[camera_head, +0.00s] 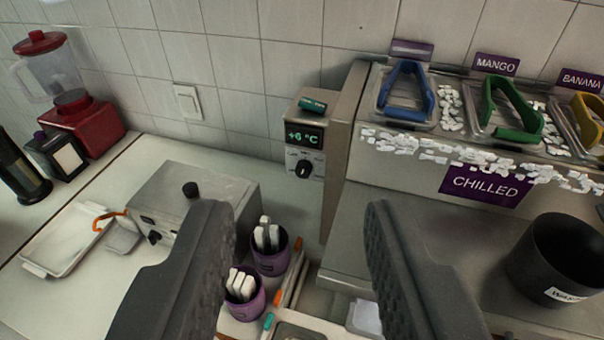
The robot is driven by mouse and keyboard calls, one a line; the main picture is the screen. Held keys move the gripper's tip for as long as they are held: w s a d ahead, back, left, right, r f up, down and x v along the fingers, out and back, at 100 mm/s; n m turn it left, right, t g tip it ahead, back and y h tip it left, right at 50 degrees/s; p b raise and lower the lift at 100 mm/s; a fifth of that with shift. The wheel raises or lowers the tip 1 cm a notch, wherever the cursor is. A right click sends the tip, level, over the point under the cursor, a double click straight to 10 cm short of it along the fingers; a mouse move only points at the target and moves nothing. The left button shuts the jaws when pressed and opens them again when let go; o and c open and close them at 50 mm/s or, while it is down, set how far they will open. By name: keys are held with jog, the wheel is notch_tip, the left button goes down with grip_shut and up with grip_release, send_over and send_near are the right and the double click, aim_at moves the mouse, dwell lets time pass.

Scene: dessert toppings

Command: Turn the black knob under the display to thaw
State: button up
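The black knob (303,169) sits on a white dial plate under the display (304,137), which reads +6 °C in green. Both are on the front of a narrow metal control box (322,108) at the left end of the chilled counter. The dial's markings are too small to read. My gripper (301,225) is open and empty, its two dark fingers wide apart in the foreground. The knob shows between and beyond the fingertips, and neither finger touches it.
The chilled counter (430,180) with handled topping tubs stands right, with a black bin (560,258) in front. Purple cups (270,255) of white sticks stand below the knob. A metal box (180,200) is left of them; a red blender (85,120) is at the far left.

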aim_at(302, 174)
jog(key=shift+o, duration=1.6)
jog(key=shift+w, duration=0.25)
jog(key=w+a+f+n+t+y+p, duration=0.1)
jog(key=w+a+f+n+p, duration=0.1)
jog(key=w+f, duration=0.7)
jog(key=w+a+f+n+t+p, duration=0.1)
jog(key=w+a+f+n+p, duration=0.15)
jog(key=w+f, duration=0.7)
jog(key=w+d+f+n+h+p, duration=0.1)
jog(key=w+f+h+p, duration=0.15)
jog(key=f, duration=0.65)
jog(key=w+d+f+n+h+p, duration=0.1)
jog(key=w+f+n+h+p, duration=0.15)
jog(key=f, duration=0.55)
jog(key=shift+m+y, duration=0.3)
jog(key=shift+m, duration=0.2)
jog(key=w, duration=0.4)
jog(key=w+d, duration=0.1)
jog(key=w, duration=0.4)
jog(key=w+d, duration=0.1)
jog(key=w, duration=0.3)
jog(key=shift+w+d+f+b, duration=0.1)
jog(key=shift+w+d+b, duration=0.15)
jog(key=shift+b, duration=0.1)
